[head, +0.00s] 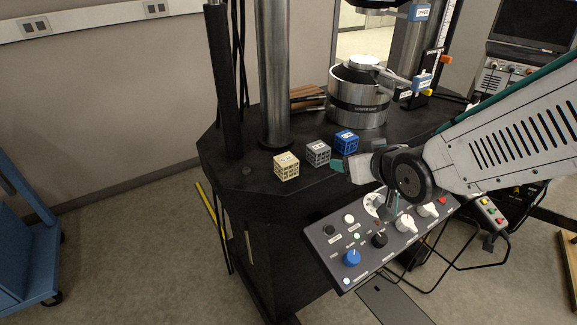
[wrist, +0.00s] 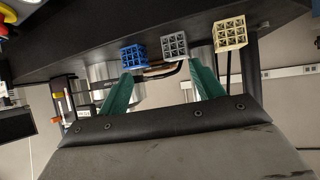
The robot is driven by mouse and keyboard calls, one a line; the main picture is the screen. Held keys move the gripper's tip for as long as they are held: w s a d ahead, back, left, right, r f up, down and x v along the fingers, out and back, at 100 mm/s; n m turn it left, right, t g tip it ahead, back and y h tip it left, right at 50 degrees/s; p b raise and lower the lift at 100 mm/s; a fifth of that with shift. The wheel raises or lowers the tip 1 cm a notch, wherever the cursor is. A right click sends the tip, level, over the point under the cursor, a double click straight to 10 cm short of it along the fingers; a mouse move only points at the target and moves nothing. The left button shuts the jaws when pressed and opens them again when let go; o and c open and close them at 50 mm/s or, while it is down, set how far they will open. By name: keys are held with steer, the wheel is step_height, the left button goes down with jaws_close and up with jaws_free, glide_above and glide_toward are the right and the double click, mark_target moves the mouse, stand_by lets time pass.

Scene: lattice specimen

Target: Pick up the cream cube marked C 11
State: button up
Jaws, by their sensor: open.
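The cream lattice cube (head: 286,167) sits on the black machine table, leftmost of a row of three cubes. Its top label is too small to read. In the wrist view, the cream cube (wrist: 230,34) is at the upper right, outside the span of the fingers. My gripper (wrist: 161,69) is open and empty, with teal fingers apart. The grey lattice cube (wrist: 174,46) shows beyond the gap between them. In the head view, my gripper (head: 350,162) is right of the cream cube, near the table's front edge, and partly hidden by my arm.
A grey cube (head: 318,153) and a blue cube (head: 346,142) stand right of the cream one. A steel column (head: 273,75) rises behind it. A metal cylinder (head: 358,98) stands at the back. A control panel (head: 382,238) with knobs juts out in front.

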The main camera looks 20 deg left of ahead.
mark_target(283, 158)
steer(key=a+f+y, duration=0.1)
steer(key=a, duration=0.2)
steer(key=s+a+n+y, duration=0.1)
steer(key=a, duration=0.3)
steer(key=s+a+f+n+y, duration=0.1)
steer(key=a+y, duration=0.1)
steer(key=a, duration=0.1)
steer(key=shift+s+a+f, duration=0.25)
steer(key=shift+a+f, duration=0.05)
steer(key=shift+w+a, duration=0.1)
steer(key=shift+a, duration=0.25)
steer(key=x, duration=0.7)
steer(key=shift+a, duration=0.25)
steer(key=c, duration=1)
steer(key=shift+c, duration=0.2)
